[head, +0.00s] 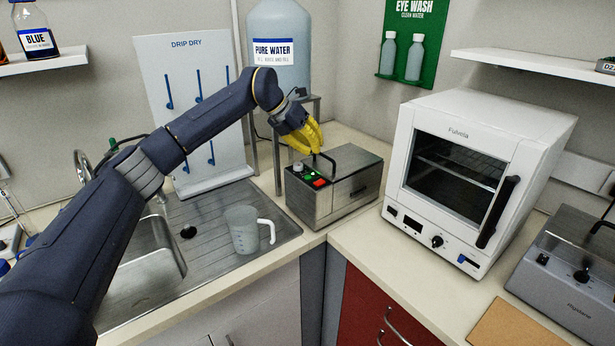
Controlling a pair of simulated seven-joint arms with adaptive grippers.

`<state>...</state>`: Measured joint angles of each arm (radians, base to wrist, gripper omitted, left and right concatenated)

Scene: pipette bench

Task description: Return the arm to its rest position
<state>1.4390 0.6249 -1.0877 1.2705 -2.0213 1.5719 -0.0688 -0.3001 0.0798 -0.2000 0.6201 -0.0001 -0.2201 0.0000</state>
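My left arm reaches in from the left, over the sink. My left gripper (314,141), with yellow fingers, hangs in front of the wall, just above the back left part of a steel box (333,200) that has a black handle, a green button and a red switch. The fingers overlap the handle's left end in the picture; I cannot tell whether they touch it. The fingers look close together, but their gap is not clear. I see nothing held in them. My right arm and gripper are out of the picture.
A clear jug (243,232) stands on the sink's drainboard (205,212) below my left arm. A drip-dry rack (152,80) and pure water tank (277,22) stand behind. A white oven (480,112) and grey device (570,262) stand to the right.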

